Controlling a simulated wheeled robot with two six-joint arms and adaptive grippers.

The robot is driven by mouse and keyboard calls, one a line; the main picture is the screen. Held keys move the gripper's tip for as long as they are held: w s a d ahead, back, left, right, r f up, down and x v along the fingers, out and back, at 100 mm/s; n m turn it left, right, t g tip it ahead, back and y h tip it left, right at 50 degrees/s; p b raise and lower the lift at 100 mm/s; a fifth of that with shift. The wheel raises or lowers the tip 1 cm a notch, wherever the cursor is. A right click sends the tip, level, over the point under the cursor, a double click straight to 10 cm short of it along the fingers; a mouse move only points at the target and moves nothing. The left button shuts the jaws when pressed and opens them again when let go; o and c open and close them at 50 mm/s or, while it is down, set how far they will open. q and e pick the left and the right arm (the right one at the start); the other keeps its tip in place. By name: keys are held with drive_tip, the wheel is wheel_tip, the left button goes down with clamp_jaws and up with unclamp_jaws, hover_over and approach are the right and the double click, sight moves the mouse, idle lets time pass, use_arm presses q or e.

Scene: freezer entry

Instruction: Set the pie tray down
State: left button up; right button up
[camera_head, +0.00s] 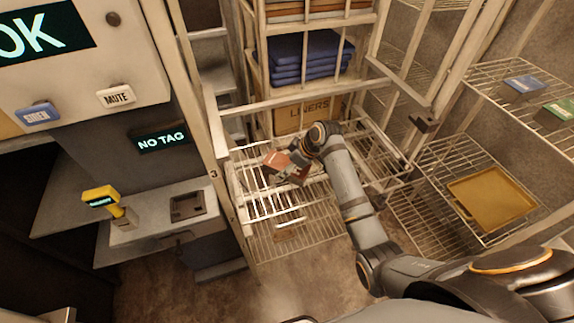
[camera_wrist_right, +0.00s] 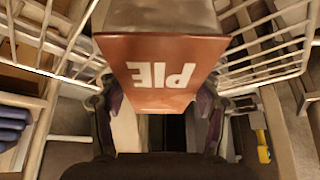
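The pie tray is a red-brown and grey piece; it shows in the head view (camera_head: 276,159) inside the wire cage rack, over a white wire shelf (camera_head: 262,200). In the wrist view the pie tray (camera_wrist_right: 160,75) fills the middle, with white letters "PIE" upside down. My right gripper (camera_head: 290,170) reaches into the rack from the right. In the wrist view its two fingers (camera_wrist_right: 158,112) flank the tray, with dark pads against its sides. I cannot tell whether the tray's underside touches the shelf. My left gripper is not in view.
Folded blue cloths (camera_head: 300,55) and a cardboard "LINERS" box (camera_head: 305,115) sit above and behind in the rack. Wire shelves at right hold a yellow tray (camera_head: 490,198). A panel reading "NO TAG" (camera_head: 162,140) and a yellow scanner (camera_head: 103,198) stand left. Rack bars surround my gripper.

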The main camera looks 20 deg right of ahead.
drive_tip(key=o, duration=0.4)
drive_tip(key=shift+f, duration=0.1)
drive_tip(key=b+v, duration=0.1)
drive_tip(key=v, duration=1)
drive_tip(key=shift+d+b, duration=0.1)
drive_tip(key=shift+b, duration=0.3)
drive_tip(key=shift+s+r, duration=0.2)
drive_tip(key=shift+r, duration=0.25)
